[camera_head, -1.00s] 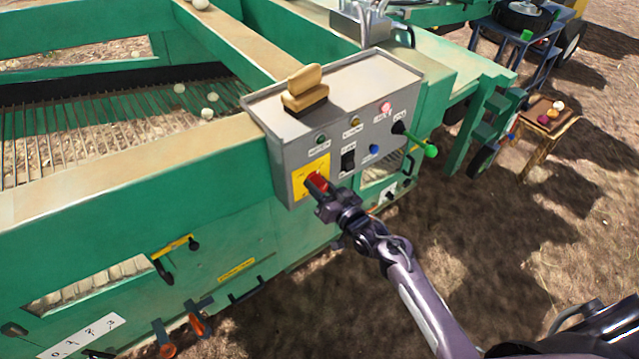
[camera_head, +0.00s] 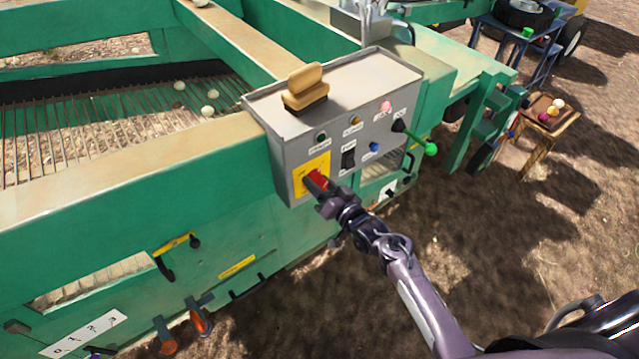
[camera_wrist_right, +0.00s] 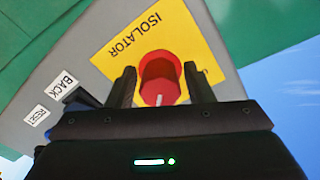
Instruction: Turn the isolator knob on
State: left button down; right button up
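The red isolator knob (camera_head: 316,180) sits on a yellow plate (camera_head: 301,187) at the lower left of the grey control box's front. In the right wrist view the knob (camera_wrist_right: 160,82) points at the camera, with a white mark on its face, below the word ISOLATOR. My right gripper (camera_head: 322,193) is right at the knob. In the wrist view its two fingers (camera_wrist_right: 160,88) stand on either side of the knob, with narrow gaps beside its near face. Whether the tips reach past that face is hard to tell. My left gripper is out of view.
The grey box (camera_head: 290,150) also carries a black switch (camera_head: 348,159), a blue button (camera_head: 374,147), small lamps and a green-ended lever (camera_head: 430,149). A tan-handled brush (camera_head: 305,85) lies on its top. The green machine (camera_head: 130,235) fills the left; bare ground lies right.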

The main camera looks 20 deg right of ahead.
jog(key=shift+o, duration=0.5)
jog(key=shift+s+d, duration=0.15)
jog(key=shift+s, duration=0.2)
jog(key=b+v, duration=0.1)
jog(key=v, duration=0.6)
